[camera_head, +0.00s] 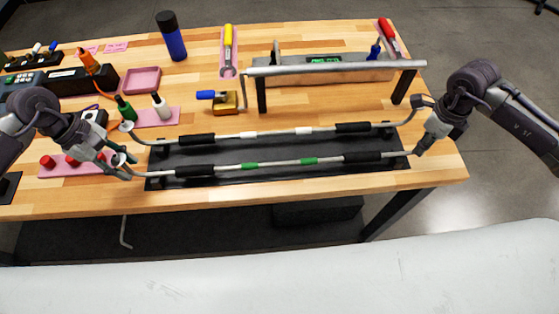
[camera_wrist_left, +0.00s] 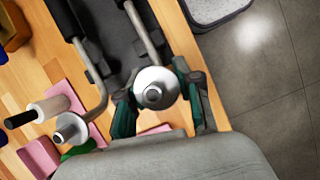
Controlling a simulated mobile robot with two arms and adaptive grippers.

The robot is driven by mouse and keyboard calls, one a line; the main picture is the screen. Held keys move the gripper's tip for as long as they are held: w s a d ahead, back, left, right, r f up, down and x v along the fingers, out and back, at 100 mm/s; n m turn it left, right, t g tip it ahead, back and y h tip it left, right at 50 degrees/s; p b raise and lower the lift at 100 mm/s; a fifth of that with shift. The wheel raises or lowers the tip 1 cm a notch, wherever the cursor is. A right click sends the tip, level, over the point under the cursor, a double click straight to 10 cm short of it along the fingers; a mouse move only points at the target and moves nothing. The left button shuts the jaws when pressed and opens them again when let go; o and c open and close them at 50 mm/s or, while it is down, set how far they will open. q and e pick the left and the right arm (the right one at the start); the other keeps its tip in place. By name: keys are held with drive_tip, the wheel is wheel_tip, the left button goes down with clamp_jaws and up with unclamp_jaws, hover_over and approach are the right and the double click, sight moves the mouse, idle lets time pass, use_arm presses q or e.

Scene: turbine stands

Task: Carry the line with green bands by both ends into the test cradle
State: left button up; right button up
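The line with green bands (camera_head: 280,163) lies along the near side of a black mat or tray, with dark sleeves near both ends. My left gripper (camera_head: 119,169) is at its left end. In the left wrist view the line's round end fitting (camera_wrist_left: 157,90) sits between my left gripper's green fingers (camera_wrist_left: 156,94), which look spread around it. My right gripper (camera_head: 420,147) is at the line's right end; its finger gap is too small to tell. A device with a green display (camera_head: 325,59), perhaps the test cradle, stands at the back, partly behind a raised grey rail (camera_head: 335,69).
A line with white bands (camera_head: 275,132) lies parallel just behind.

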sight(123, 160)
use_arm(q)
clamp_jaws()
use_arm(e)
clamp_jaws()
use_arm(q)
drive_tip(key=shift+r, duration=0.15)
use_arm(e)
drive_tip(key=shift+r, duration=0.1)
